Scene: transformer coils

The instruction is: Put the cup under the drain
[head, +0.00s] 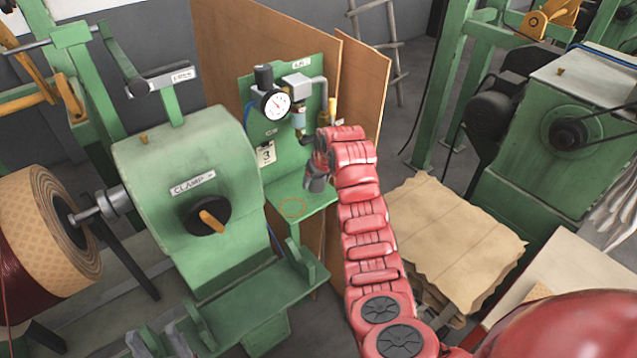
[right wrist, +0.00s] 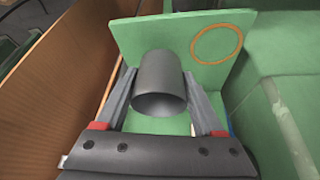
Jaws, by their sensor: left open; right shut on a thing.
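The dark grey cup (right wrist: 160,82) is between the two fingers of my right gripper (right wrist: 157,76) in the right wrist view, with its open rim turned toward the camera. In the head view my right gripper (head: 318,170) is over the right part of a small green shelf (head: 315,199); the cup is hard to tell from the gripper there. An orange ring (head: 292,208) is marked on the shelf, left of the gripper; it also shows in the right wrist view (right wrist: 216,44), beside the cup. The air unit's bowl (head: 298,119) hangs above the shelf. My left gripper is not visible.
A pressure gauge (head: 276,104) and the green back panel (head: 262,132) stand behind the shelf. A green clamp machine (head: 190,165) is close on the left. Brown wooden boards (head: 362,85) rise behind. A paper-covered stack (head: 452,235) lies to the right.

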